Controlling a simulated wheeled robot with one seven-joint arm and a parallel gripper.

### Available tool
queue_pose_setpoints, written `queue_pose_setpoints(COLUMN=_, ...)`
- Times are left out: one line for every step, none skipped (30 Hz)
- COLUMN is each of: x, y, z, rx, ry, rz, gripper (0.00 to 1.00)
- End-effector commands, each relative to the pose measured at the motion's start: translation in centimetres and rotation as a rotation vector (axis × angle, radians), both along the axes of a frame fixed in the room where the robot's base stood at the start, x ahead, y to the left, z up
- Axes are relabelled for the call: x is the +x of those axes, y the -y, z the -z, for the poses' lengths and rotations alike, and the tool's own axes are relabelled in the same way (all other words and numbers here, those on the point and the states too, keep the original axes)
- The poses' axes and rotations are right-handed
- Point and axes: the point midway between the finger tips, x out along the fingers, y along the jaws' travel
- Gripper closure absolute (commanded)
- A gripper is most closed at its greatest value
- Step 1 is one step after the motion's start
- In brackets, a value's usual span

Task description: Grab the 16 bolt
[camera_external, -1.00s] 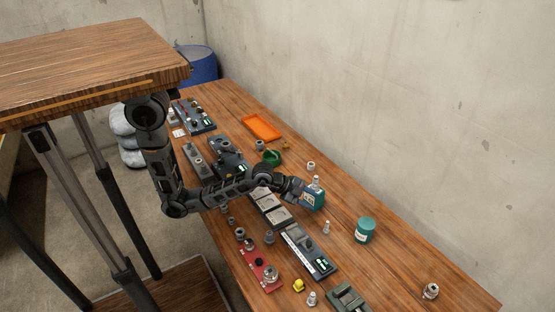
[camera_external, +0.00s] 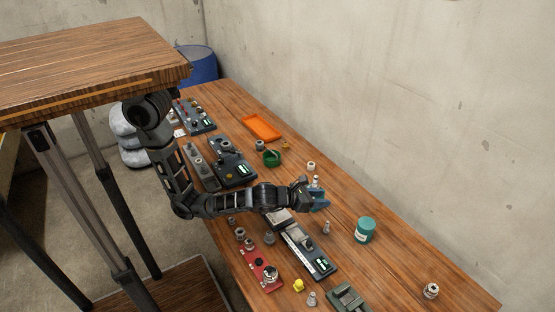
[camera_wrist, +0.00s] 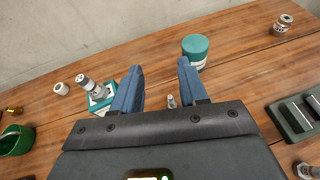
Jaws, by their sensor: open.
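My gripper (camera_external: 318,197) is open and empty above the middle of the wooden table; its blue fingers also show in the wrist view (camera_wrist: 160,75). A small grey bolt (camera_wrist: 171,101) stands upright on the table beyond the palm, seen between the fingers; it looks like the bolt (camera_external: 326,227) just in front of the gripper in the external view. Another bolt-like piece (camera_wrist: 90,85) sits on a teal and white box (camera_wrist: 100,101) left of the left finger. A further bolt (camera_external: 312,298) stands near the front. No number 16 is readable on any bolt.
A teal canister (camera_external: 365,230) stands right of the gripper. A steel fitting (camera_external: 431,291) is at the far right. Dark fixtures (camera_external: 310,252), a red plate (camera_external: 263,276) and a yellow piece (camera_external: 299,285) lie along the near side. An orange tray (camera_external: 262,128) is behind. Table near the wall is fairly clear.

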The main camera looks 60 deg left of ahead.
Motion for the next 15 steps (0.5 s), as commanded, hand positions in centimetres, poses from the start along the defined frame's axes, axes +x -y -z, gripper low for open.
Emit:
queue_pose_setpoints(x=-0.1, y=-0.1, z=2.3, rx=0.006, ry=-0.011, rz=-0.001, gripper=0.57)
queue_pose_setpoints(x=-0.1, y=-0.1, z=3.3, rx=0.004, ry=-0.011, rz=-0.001, gripper=0.57)
queue_pose_setpoints(x=-0.1, y=-0.1, z=4.6, rx=0.004, ry=-0.010, rz=-0.001, gripper=0.57)
queue_pose_setpoints(x=-0.1, y=-0.1, z=5.5, rx=0.002, ry=-0.011, rz=0.000, gripper=0.57)
queue_pose_setpoints(x=-0.1, y=-0.1, z=6.3, rx=0.001, ry=-0.010, rz=0.000, gripper=0.57)
queue_pose_setpoints(x=-0.1, y=-0.1, z=7.5, rx=0.000, ry=-0.009, rz=-0.001, gripper=0.57)
queue_pose_setpoints(x=-0.1, y=-0.1, z=8.3, rx=0.000, ry=-0.010, rz=-0.001, gripper=0.57)
queue_pose_setpoints(x=-0.1, y=-0.1, z=9.1, rx=-0.001, ry=-0.009, rz=-0.001, gripper=0.57)
queue_pose_setpoints(x=0.0, y=-0.1, z=10.0, rx=-0.002, ry=-0.009, rz=-0.002, gripper=0.57)
queue_pose_setpoints(x=-0.1, y=-0.1, z=10.6, rx=-0.003, ry=-0.009, rz=-0.001, gripper=0.57)
queue_pose_setpoints(x=0.0, y=-0.1, z=11.1, rx=-0.004, ry=-0.008, rz=-0.001, gripper=0.57)
queue_pose_setpoints(x=0.0, y=0.0, z=12.0, rx=-0.003, ry=-0.008, rz=-0.001, gripper=0.57)
queue_pose_setpoints(x=0.0, y=0.0, z=12.4, rx=-0.005, ry=-0.008, rz=-0.002, gripper=0.57)
queue_pose_setpoints(x=0.0, y=0.0, z=12.7, rx=-0.005, ry=-0.007, rz=-0.002, gripper=0.57)
queue_pose_setpoints(x=0.1, y=0.0, z=13.0, rx=-0.007, ry=-0.006, rz=-0.001, gripper=0.57)
